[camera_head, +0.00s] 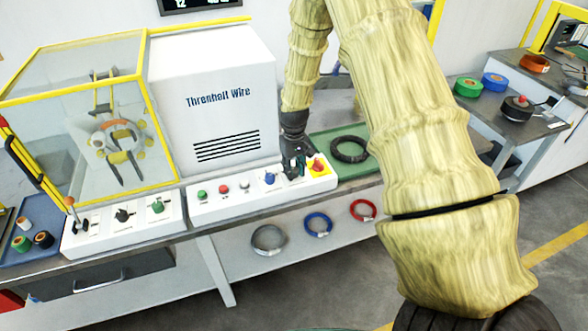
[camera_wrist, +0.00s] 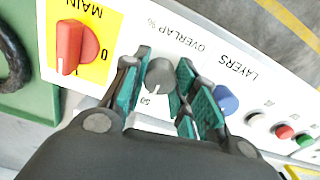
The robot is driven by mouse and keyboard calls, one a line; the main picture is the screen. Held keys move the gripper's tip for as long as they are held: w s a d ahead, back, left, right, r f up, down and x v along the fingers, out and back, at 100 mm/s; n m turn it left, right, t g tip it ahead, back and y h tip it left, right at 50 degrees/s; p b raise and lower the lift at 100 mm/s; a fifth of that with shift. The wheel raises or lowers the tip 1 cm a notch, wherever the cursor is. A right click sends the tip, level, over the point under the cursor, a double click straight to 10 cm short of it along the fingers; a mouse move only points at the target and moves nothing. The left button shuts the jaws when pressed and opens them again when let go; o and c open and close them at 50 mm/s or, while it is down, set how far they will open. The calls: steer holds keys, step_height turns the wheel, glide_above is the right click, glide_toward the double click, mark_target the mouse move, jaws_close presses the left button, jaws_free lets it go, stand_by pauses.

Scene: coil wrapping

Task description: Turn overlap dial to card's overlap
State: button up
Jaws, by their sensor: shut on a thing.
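The grey overlap dial (camera_wrist: 160,76) sits on the white control panel (camera_wrist: 205,45) beside the upside-down label "OVERLAP %". A scale number, seemingly 50, shows by its near side. My gripper (camera_wrist: 164,82) has its teal-padded fingers on both sides of the dial and is shut on it. In the head view my gripper (camera_head: 294,167) points down at the right part of the panel and hides the dial. The dial's exact setting cannot be read. I cannot make out a card with an overlap value in either view.
The red main switch (camera_wrist: 74,45) on its yellow plate is close on one side of the fingers. The blue layers dial (camera_wrist: 225,99) is close on the other. A green tray (camera_head: 333,139) with a dark coil (camera_head: 350,149) lies right of the panel.

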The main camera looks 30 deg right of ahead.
mark_target(294, 169)
steer(key=shift+w+r, duration=0.1)
steer(key=o, duration=1.1)
steer(key=shift+c, duration=0.2)
step_height(294, 169, up, 12)
steer(key=shift+d, duration=0.1)
stand_by(0.4)
